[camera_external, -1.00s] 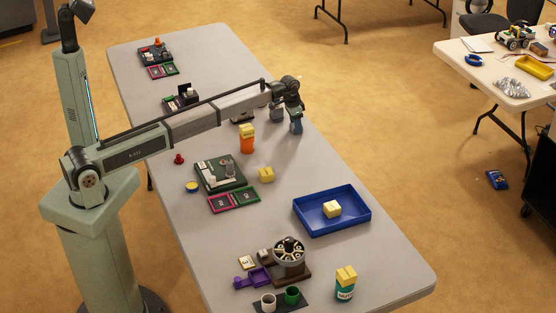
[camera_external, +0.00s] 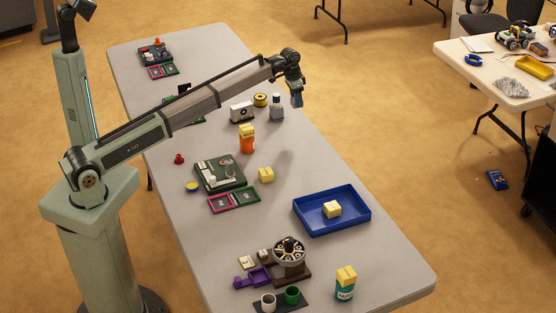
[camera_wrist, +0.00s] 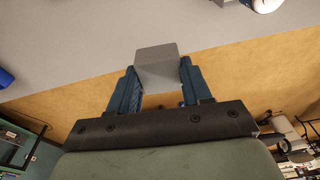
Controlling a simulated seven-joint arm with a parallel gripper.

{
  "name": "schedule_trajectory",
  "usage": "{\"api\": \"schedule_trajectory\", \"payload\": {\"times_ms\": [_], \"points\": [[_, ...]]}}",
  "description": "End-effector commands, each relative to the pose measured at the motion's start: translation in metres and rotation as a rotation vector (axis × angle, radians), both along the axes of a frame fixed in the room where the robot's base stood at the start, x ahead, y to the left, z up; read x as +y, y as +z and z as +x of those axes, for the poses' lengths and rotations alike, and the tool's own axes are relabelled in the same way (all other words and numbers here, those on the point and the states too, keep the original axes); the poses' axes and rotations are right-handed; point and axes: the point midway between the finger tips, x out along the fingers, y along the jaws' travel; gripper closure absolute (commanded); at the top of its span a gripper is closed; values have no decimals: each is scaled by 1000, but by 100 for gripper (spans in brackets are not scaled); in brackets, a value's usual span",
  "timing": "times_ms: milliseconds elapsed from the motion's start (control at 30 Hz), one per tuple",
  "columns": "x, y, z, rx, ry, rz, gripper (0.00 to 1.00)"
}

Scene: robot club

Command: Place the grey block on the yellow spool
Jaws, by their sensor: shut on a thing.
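My gripper (camera_external: 296,100) is raised above the far right part of the table. In the wrist view my gripper (camera_wrist: 158,85) has its blue fingers on both sides of a grey block (camera_wrist: 156,66) and is shut on it. In the external view the block is hard to make out at the fingertips. The yellow spool (camera_external: 260,100) lies on the table to the left of my gripper, with a dark centre. The block is apart from it.
An orange jar with a yellow lid (camera_external: 247,143) is nearer. A blue tray (camera_external: 361,205) holds a yellow block (camera_external: 332,209). The table's right edge is close below my gripper.

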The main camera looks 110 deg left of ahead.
Motion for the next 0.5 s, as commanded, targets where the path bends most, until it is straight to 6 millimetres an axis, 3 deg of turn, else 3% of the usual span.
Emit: {"api": "schedule_trajectory", "payload": {"times_ms": [100, 333, 500], "points": [[1, 27, 1, -2, 0, 1, 100], [1, 65, 1, -2, 0, 1, 100], [21, 64, -25, 2, 101, -3, 100]]}}
